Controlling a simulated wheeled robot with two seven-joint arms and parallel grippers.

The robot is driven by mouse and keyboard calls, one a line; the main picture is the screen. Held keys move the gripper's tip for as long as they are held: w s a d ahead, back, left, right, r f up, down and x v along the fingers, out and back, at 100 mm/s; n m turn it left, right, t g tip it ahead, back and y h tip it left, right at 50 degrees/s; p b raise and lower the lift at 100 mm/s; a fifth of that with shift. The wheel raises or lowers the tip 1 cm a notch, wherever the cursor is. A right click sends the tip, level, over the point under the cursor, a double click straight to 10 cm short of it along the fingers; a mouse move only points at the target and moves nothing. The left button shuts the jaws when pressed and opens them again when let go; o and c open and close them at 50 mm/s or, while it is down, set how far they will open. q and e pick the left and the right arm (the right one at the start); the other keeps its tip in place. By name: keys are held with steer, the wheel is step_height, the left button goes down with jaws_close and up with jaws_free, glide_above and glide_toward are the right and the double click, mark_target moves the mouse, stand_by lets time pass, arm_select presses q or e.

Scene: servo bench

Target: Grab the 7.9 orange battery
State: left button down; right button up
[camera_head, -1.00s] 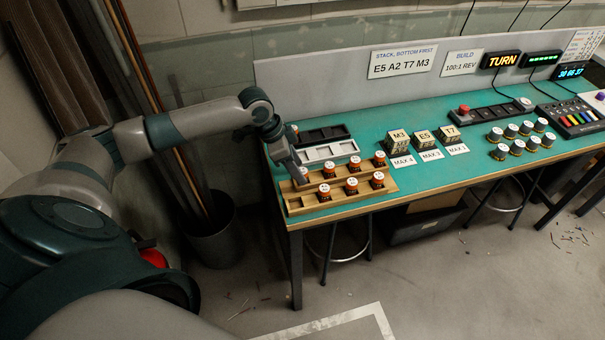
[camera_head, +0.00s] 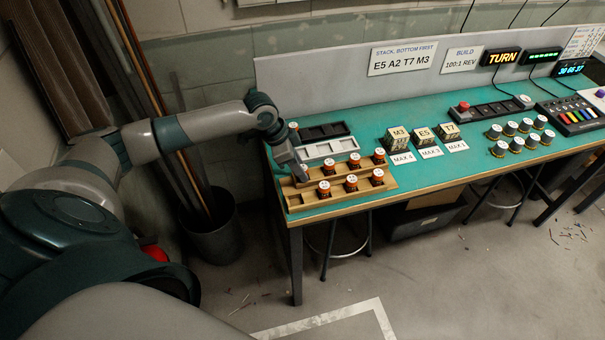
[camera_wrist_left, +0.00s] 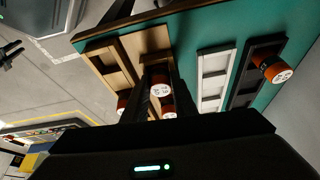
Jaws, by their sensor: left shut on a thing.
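Orange batteries with white tops stand in the wooden rack (camera_head: 308,204) at the bench's left end, such as one at its front right (camera_head: 377,177). My left gripper (camera_head: 300,176) reaches down to the rack's back row, left of the other batteries there. In the left wrist view it is shut on an orange battery (camera_wrist_left: 160,90) with a printed white top. The print is too small to read, so I cannot tell if it is the 7.9 one.
Behind the rack are a white tray (camera_head: 330,150) and a black tray (camera_head: 325,133); an orange battery (camera_wrist_left: 275,70) stands at the black tray's end.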

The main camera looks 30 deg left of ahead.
mark_target(305, 167)
arm_select(q)
steer(key=shift+r, duration=0.1)
steer(key=shift+r+b, duration=0.4)
steer(key=shift+r, duration=0.05)
step_height(305, 167, up, 2)
steer(key=shift+r+b, duration=0.15)
steer(key=shift+b, duration=0.45)
steer(key=w+d+r+b, duration=0.1)
steer(key=d+r+b, duration=0.2)
steer(key=d+r, duration=0.4)
steer(key=d, duration=0.4)
steer(key=shift+d+r, duration=0.3)
steer(key=shift+d, duration=0.05)
